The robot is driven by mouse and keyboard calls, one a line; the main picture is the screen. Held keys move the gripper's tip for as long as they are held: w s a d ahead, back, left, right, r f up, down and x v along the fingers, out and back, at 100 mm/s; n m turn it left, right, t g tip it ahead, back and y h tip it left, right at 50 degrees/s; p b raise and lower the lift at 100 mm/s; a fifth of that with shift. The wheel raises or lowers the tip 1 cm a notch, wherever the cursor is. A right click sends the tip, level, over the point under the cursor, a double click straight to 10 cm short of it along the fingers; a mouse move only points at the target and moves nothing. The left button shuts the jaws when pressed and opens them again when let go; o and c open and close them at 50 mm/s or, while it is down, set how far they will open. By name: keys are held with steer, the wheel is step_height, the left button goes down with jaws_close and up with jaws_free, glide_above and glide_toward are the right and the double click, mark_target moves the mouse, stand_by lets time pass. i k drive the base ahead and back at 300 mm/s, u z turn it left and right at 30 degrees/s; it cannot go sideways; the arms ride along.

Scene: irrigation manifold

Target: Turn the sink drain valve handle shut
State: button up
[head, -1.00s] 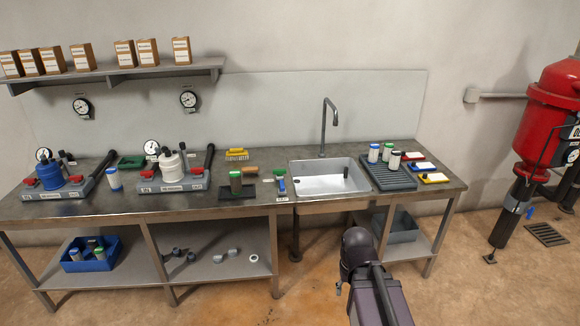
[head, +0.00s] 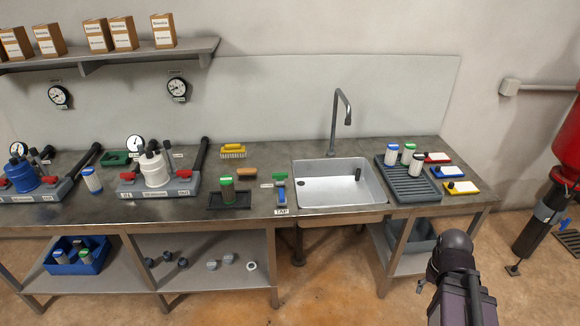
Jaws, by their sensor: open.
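The sink (head: 340,196) is a steel basin set in the workbench, with a dark drain hole at its left and a short black piece at its right. A dark drain pipe (head: 298,250) runs down beneath it to the floor. I cannot make out the drain valve handle on it. A lever-like blue and green piece (head: 281,190) sits at the bench front edge, left of the sink, above a label reading TAP. Part of my arm shows at the lower right, in front of the bench. My gripper cannot be made out.
A grey ribbed tray (head: 407,184) with white bottles stands right of the sink. The bench (head: 340,262) has legs and a lower shelf, with an open gap under the sink. A red tank (head: 567,140) stands far right. Floor in front is clear.

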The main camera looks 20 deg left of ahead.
mark_target(280, 176)
steer(key=z, duration=0.05)
steer(key=i, duration=0.75)
steer(key=u, duration=0.6)
steer(key=i, duration=0.6)
steer(key=u, duration=0.35)
